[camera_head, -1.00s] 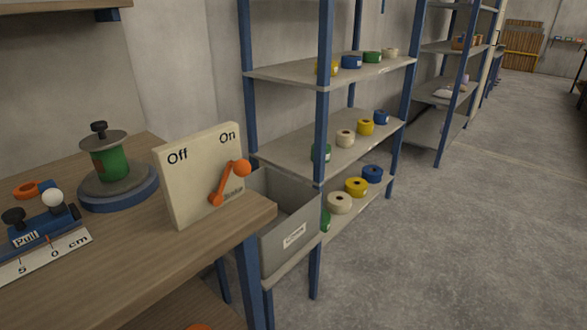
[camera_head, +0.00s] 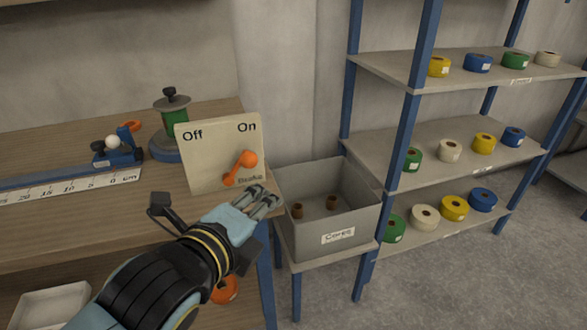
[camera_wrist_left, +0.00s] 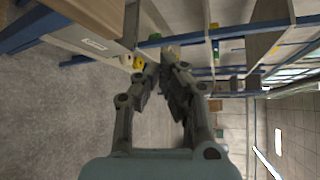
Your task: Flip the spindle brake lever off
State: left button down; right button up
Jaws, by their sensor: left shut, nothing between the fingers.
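The spindle brake panel (camera_head: 207,160) stands upright at the right end of the workbench, marked Off at its left and On at its right. Its orange lever (camera_head: 241,167) tilts up to the right, with its ball end (camera_head: 249,158) towards On. My left gripper (camera_head: 266,196) is shut and empty, just below and right of the lever, apart from the ball end. The left wrist view shows its fingers (camera_wrist_left: 172,75) close together, with the lever out of sight there. A spindle with a green roll (camera_head: 175,122) stands behind the panel. My right gripper is not in view.
A grey bin (camera_head: 327,237) holding two brown cores stands right of the bench. Shelves with tape rolls (camera_head: 450,150) stand further right. A ruler (camera_head: 70,186) and blue tool (camera_head: 118,153) lie on the bench at left.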

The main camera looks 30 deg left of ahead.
aim_at(239, 168)
pick_arm(q)
jog(key=w+a+f, duration=0.1)
jog(key=w+a, duration=0.4)
jog(key=w, duration=0.2)
jog(key=shift+w+a+f+b, duration=0.15)
jog(key=shift+w+f+b, duration=0.2)
jog(key=shift+b, duration=0.1)
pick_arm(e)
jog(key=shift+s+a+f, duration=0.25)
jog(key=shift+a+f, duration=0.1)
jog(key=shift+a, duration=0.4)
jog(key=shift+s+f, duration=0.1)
